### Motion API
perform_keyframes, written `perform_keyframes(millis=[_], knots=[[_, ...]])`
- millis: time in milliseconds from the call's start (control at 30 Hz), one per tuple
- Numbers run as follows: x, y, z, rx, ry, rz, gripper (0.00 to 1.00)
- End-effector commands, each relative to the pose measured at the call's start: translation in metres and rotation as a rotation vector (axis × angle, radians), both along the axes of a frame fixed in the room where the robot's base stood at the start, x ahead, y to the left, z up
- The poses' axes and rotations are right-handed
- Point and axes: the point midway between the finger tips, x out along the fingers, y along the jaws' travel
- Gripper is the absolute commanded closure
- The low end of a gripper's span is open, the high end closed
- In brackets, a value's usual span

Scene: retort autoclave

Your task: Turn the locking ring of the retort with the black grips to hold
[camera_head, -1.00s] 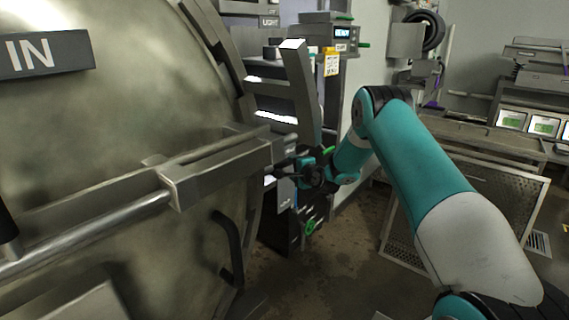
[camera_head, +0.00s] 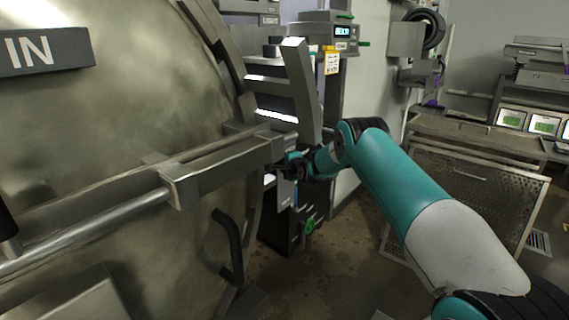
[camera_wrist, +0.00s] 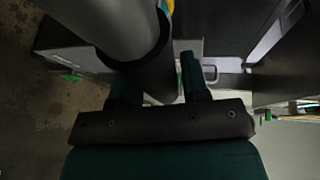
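The retort's big round door (camera_head: 120,110) fills the left of the head view. A curved black grip (camera_head: 230,240) hangs at its lower right, and part of another black grip (camera_head: 8,225) shows at the left edge. My gripper (camera_head: 277,168) is at the door's right rim, by the end of the grey bar (camera_head: 230,165). In the wrist view, my gripper (camera_wrist: 160,88) has its two fingers apart. A grey rod (camera_wrist: 105,22) with a black sleeve (camera_wrist: 150,72) reaches across the space between them and partly hides the left finger. Whether they touch it cannot be told.
A grey upright bracket (camera_head: 300,85) stands just above and behind my gripper. A control box (camera_head: 335,35) is behind it. A perforated metal basket (camera_head: 470,195) stands at the right, beyond my arm. Bare floor (camera_head: 320,270) lies below my gripper.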

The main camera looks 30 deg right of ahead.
Motion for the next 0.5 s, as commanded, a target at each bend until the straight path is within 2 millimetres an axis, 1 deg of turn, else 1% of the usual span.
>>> perform_keyframes(millis=[33,67,100,167,367,467,500], knots=[[0.0,0.0,0.0,0.0,0.0,0.0,0.7],[0.0,0.0,0.0,0.0,0.0,0.0,0.77],[0.0,0.0,0.0,0.0,0.0,0.0,0.86],[0.0,0.0,0.0,0.0,0.0,0.0,1.0],[0.0,0.0,-0.003,0.002,0.001,0.0,1.0],[-0.001,0.002,-0.021,0.017,0.009,0.001,1.0],[-0.002,0.004,-0.032,0.028,0.015,0.001,1.0]])
